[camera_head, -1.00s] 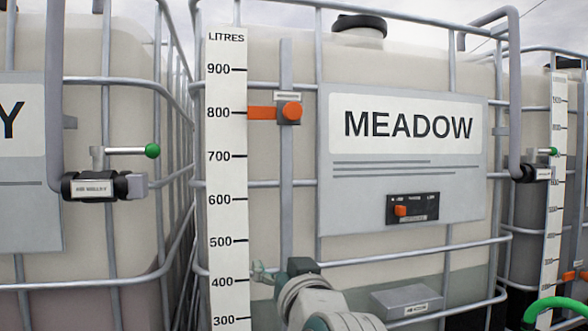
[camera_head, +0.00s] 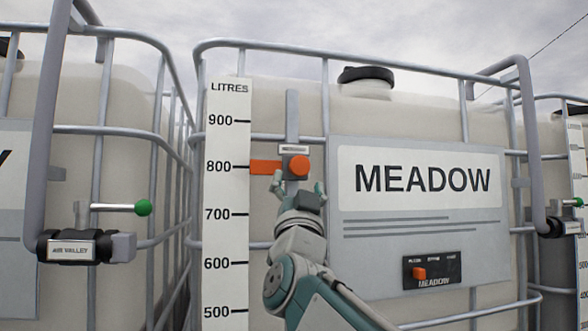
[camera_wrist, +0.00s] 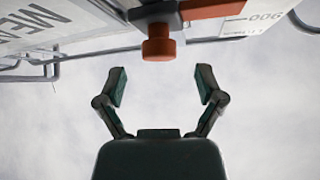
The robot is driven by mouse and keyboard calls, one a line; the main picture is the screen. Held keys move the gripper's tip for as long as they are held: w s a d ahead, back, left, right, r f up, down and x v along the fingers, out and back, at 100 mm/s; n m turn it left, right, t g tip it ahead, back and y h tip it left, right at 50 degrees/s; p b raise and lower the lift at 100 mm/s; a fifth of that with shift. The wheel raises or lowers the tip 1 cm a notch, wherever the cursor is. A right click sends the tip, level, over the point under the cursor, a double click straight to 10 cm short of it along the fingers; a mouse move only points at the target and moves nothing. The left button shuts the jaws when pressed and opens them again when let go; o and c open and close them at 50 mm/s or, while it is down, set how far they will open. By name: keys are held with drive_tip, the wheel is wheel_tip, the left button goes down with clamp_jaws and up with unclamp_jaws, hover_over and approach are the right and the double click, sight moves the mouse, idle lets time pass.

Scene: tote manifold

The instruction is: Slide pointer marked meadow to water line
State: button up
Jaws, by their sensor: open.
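The orange pointer (camera_head: 265,167) is at the 800 mark of the white litres scale (camera_head: 226,240) on the Meadow tank. Its round orange knob (camera_head: 299,166) sits on a grey slider on a vertical rail. My gripper (camera_head: 298,187) is open just below the knob, fingers spread upward. In the wrist view the knob (camera_wrist: 158,47) is ahead of and centred between the spread fingers of my gripper (camera_wrist: 161,86), which holds nothing. Contact is not seen. No water line can be made out on the visible part of the tank.
The Meadow sign (camera_head: 425,180) and a small switch box (camera_head: 431,270) are right of the rail. Cage bars cross the tank. A valve with a green-tipped handle (camera_head: 142,207) stands on the left tank; another tank shows at far right.

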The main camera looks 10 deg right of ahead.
sight(299, 172)
drive_tip(key=shift+x, duration=2.25)
clamp_jaws()
